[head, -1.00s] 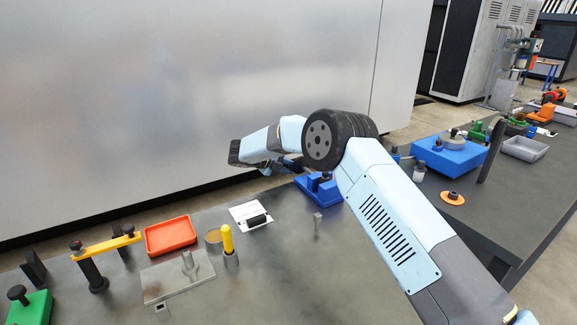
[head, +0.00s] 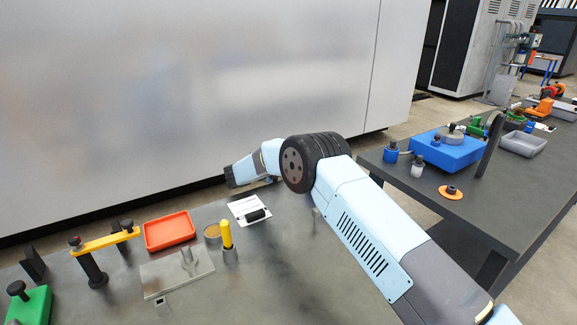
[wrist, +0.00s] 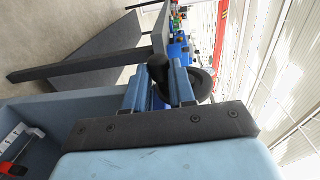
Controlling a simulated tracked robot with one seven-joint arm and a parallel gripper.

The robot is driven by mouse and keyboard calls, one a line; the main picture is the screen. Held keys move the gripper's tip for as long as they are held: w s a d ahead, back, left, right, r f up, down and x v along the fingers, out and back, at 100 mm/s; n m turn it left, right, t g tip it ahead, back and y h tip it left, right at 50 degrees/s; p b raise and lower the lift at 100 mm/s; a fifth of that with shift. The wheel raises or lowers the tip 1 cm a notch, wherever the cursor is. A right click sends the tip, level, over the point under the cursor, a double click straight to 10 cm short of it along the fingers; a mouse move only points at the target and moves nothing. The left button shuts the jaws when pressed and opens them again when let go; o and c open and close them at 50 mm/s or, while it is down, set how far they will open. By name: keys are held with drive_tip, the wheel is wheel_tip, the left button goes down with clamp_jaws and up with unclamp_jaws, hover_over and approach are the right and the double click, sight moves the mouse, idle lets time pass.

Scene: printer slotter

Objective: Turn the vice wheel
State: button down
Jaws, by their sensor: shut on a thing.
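In the wrist view, my gripper (wrist: 168,72) has two light-blue fingers reaching away from a dark palm bar. They are close around a dark part. A black round wheel-like ring (wrist: 202,85) shows just right of the fingers, and a black knob (wrist: 158,64) sits at the fingertips. I take these for the vice wheel and its handle, though the fingers hide much of them. In the head view, my arm's bulk covers the vice and my gripper's fingers.
An orange tray (head: 169,231), a yellow-topped cylinder (head: 227,240) and a white card (head: 249,209) lie on the near bench. A grey wall stands behind.

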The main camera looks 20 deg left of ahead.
drive_tip(key=shift+s+f, duration=0.1)
drive_tip(key=shift+f, duration=0.15)
drive_tip(key=c, duration=1.2)
unclamp_jaws()
drive_tip(key=shift+c, duration=0.2)
drive_tip(key=o, duration=0.3)
drive_tip(key=shift+r, duration=0.1)
drive_tip(key=f+v, duration=0.1)
drive_tip(key=v, duration=1.2)
drive_tip(key=shift+s+a+r, duration=0.15)
drive_tip(key=shift+a+r, duration=0.2)
drive_tip(key=shift+r, duration=0.15)
